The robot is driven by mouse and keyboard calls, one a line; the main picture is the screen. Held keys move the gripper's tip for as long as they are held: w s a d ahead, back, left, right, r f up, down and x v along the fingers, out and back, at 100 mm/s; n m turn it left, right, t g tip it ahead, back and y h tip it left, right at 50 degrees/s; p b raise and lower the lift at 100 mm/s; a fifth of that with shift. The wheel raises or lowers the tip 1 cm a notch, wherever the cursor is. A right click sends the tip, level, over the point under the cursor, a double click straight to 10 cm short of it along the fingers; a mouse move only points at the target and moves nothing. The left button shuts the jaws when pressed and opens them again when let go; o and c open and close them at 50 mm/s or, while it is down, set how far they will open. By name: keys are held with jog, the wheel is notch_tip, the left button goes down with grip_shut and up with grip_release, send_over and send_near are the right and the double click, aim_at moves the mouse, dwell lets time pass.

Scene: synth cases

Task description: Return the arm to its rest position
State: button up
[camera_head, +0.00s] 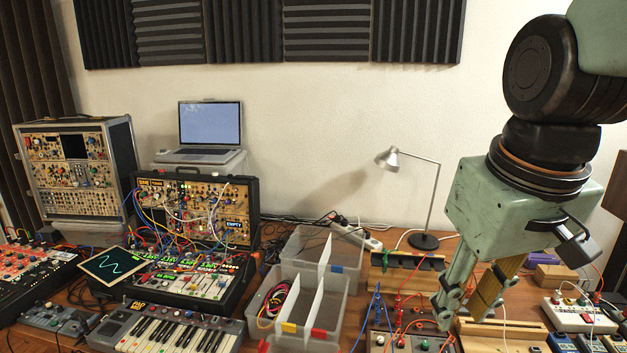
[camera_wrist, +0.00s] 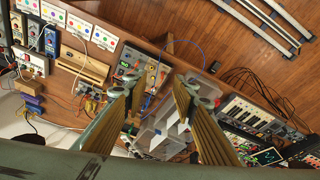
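My arm comes in from the upper right in the head view, and my green gripper (camera_head: 462,308) hangs down over the right part of the wooden table (camera_head: 395,272). In the wrist view, the two ribbed fingers of my gripper (camera_wrist: 150,88) stand well apart with nothing held between them. The fingertips appear to be above the tabletop, over small modules and cables; the exact height is hard to tell.
Clear divided bins (camera_head: 318,285) stand left of my gripper. A desk lamp (camera_head: 428,200) stands behind it. A keyboard (camera_head: 165,330), a patched synth case (camera_head: 200,208) and a laptop (camera_head: 209,128) are further left. Small modules (camera_head: 578,313) and loose cables crowd the right.

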jog(key=s+r+m+t, duration=0.1)
jog(key=s, duration=1.1)
jog(key=shift+a+r+m, duration=0.15)
jog(key=shift+a+m, duration=0.2)
jog(key=shift+m, duration=0.05)
